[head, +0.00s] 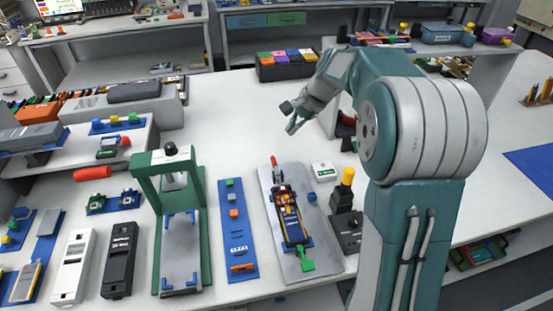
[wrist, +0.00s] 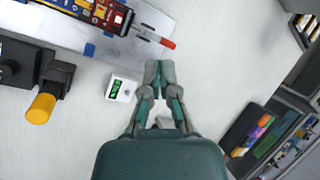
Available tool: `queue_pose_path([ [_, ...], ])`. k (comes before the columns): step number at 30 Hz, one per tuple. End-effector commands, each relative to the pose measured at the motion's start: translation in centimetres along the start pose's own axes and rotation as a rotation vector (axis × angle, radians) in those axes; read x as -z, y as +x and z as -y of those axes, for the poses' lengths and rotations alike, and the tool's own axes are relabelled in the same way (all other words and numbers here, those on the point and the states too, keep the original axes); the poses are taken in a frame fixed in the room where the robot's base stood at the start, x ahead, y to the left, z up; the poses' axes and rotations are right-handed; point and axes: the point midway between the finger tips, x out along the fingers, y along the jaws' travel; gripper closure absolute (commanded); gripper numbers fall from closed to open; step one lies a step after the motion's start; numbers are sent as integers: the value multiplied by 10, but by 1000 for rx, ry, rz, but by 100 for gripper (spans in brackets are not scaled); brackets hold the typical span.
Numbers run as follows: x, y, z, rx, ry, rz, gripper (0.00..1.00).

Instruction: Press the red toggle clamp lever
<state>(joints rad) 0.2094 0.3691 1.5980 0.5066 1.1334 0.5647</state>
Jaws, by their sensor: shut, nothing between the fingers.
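A red-tipped lever (head: 274,160) sticks out from the far end of a clamp assembly on a grey plate (head: 325,258). The red tip shows near the top middle of the wrist view (wrist: 168,43). My gripper (head: 289,118) is shut and empty, above the white table beyond the lever's far end. In the wrist view its closed fingertips (wrist: 160,68) point toward the red tip with a small gap in the picture. The height between them is hard to tell. The assembly also has a green handle (head: 307,265) at its near end.
A small white meter (head: 325,171) and a black device with a yellow knob (head: 347,176) stand right of the plate. A blue strip (head: 238,255) and green press frame (head: 206,230) with a separate red handle (head: 93,173) are left.

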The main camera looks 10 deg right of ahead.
Motion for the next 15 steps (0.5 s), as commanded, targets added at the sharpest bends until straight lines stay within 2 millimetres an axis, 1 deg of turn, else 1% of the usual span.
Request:
queue_pose_path([
  [1,10,8,2,3,33,17,100],
  [3,22,17,5,10,77,37,100],
  [10,61,50,12,33,221,107,100],
  [15,88,77,13,48,326,159,100],
])
